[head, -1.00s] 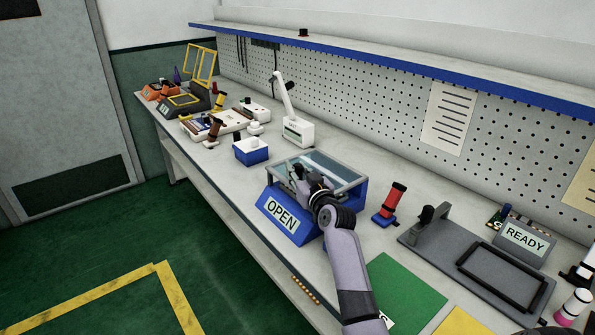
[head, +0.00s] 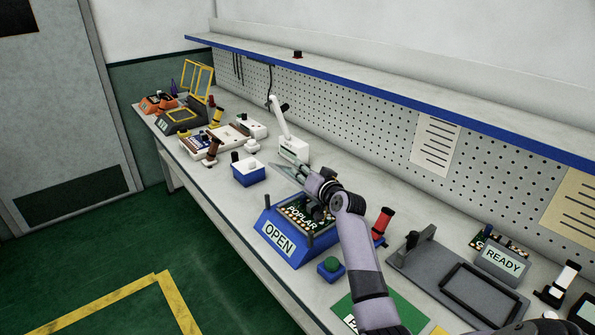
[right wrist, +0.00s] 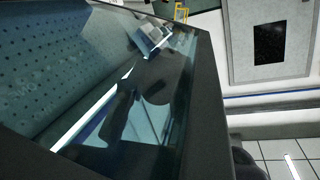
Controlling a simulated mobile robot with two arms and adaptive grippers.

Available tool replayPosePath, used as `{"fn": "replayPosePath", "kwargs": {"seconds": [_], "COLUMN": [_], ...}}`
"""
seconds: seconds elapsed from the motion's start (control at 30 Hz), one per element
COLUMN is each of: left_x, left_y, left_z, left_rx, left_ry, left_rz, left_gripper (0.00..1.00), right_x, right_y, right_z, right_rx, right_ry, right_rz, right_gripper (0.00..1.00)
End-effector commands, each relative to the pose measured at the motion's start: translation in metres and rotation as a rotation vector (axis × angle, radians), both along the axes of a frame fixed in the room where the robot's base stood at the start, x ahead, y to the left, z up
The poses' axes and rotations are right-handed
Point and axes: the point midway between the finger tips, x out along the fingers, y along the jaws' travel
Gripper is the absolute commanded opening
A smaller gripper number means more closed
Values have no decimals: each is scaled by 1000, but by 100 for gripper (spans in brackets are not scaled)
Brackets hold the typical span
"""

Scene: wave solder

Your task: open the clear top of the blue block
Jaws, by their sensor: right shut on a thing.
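The blue block (head: 273,243) stands on the bench with an OPEN label on its front. Its clear top (head: 290,171) is tipped up at the back, seen nearly edge-on and partly hidden by my right arm. A dark green board marked POPLAR (head: 300,216) lies uncovered in the block. My right gripper (head: 318,197) is above the block, shut on the clear top's frame; its fingertips are partly hidden. In the right wrist view the grey-framed clear top (right wrist: 150,110) fills the left side, close to the camera. My left gripper is not in view.
A small blue box with a green button (head: 330,265) sits right of the block. A red-handled tool (head: 382,222) stands behind my arm. A grey fixture (head: 425,262) is further right. A blue-and-white box (head: 248,174) and a white press (head: 293,150) stand beyond the block.

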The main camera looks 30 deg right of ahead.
Motion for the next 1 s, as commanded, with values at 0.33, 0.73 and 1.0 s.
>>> {"fn": "replayPosePath", "kwargs": {"seconds": [0.33,0.73,1.0], "left_x": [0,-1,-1], "left_y": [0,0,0], "left_z": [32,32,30], "left_rx": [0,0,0], "left_ry": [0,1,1], "left_rz": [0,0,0], "left_gripper": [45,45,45], "right_x": [4,7,8], "right_y": [-47,-92,-104], "right_z": [40,56,58], "right_rx": [325,633,741], "right_ry": [21,43,52], "right_rz": [-4,-4,-3], "right_gripper": [0,0,0]}}
